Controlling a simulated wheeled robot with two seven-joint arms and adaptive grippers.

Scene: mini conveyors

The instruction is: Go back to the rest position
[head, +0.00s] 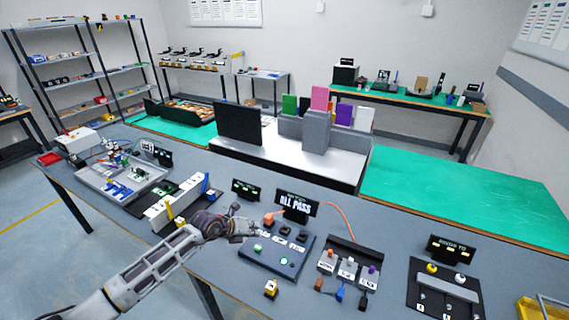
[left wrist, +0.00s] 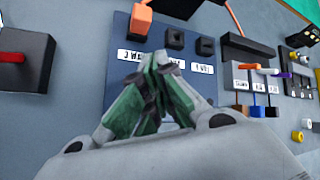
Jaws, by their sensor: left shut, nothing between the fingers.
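My left gripper (head: 252,228) reaches in from the left in the head view and hovers at the left edge of a dark blue panel (head: 262,262) with black sockets and green buttons. In the left wrist view the left gripper (left wrist: 150,62) has its fingertips together with nothing between them. It is in front of the panel's white labels (left wrist: 143,56). An orange plug (left wrist: 141,18) sits at the panel's upper left socket, with an orange cable. My right gripper is not in either view.
A display reading "ALL PASS" (head: 296,203) stands behind the panel. A board with coloured plugs (head: 343,272) is to its right, then another dark board (head: 443,290). A yellow-topped block (head: 271,288) stands in front. A grey tray (head: 98,183) is at the left. The green mat (head: 460,195) is clear.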

